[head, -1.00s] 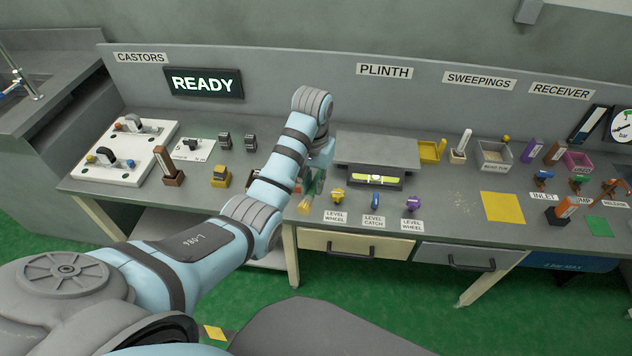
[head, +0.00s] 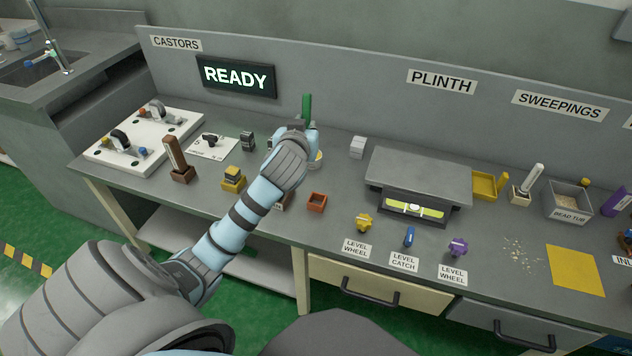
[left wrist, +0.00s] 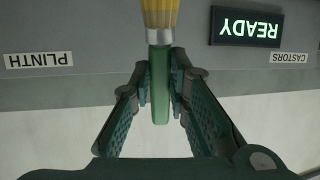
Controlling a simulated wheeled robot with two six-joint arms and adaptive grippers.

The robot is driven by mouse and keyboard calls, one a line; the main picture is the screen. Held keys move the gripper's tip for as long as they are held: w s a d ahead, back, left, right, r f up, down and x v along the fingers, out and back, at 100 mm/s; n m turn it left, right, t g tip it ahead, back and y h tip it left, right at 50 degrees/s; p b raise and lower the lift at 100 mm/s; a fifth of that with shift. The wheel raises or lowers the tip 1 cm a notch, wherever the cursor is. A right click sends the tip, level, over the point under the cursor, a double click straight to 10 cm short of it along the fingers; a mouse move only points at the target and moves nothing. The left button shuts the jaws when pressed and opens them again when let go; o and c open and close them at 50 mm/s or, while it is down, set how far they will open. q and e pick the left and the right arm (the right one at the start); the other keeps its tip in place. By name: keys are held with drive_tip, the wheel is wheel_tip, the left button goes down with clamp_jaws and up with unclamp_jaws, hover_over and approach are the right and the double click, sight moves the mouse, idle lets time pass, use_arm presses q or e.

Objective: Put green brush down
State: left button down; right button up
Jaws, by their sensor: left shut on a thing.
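The green brush has a green handle, a pale metal collar and yellow bristles. In the left wrist view the green brush (left wrist: 160,85) sits between the two fingers of my left gripper (left wrist: 159,72), which is shut on its handle. In the head view the handle (head: 306,107) sticks up above my left gripper (head: 304,124), over the back part of the bench. The bristle end is mostly hidden behind my wrist in the head view. I cannot tell its exact height over the bench. My right gripper is not in view.
A brown holder (head: 181,172) and a yellow-black block (head: 233,178) stand left. Level wheels and a catch (head: 409,237) lie in front.

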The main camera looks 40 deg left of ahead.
use_arm(q)
drive_tip(key=s+d+r+m+t+h+b, duration=0.1)
drive_tip(key=s+d+r+m+t+b, duration=0.15)
drive_tip(key=d+t+b, duration=0.2)
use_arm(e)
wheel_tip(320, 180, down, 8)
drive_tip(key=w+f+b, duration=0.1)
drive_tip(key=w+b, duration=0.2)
use_arm(q)
drive_tip(key=shift+t, duration=0.25)
drive_tip(key=f+b, duration=0.6)
drive_tip(key=f, duration=1.2)
drive_tip(key=shift+w+f+b, duration=0.15)
drive_tip(key=shift+w+b, duration=0.05)
drive_tip(key=shift+b, duration=0.2)
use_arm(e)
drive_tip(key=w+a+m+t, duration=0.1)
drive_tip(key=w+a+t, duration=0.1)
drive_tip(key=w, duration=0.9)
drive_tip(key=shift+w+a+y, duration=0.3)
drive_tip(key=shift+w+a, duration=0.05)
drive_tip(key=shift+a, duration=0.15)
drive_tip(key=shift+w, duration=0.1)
use_arm(q)
drive_tip(key=shift+f, duration=0.25)
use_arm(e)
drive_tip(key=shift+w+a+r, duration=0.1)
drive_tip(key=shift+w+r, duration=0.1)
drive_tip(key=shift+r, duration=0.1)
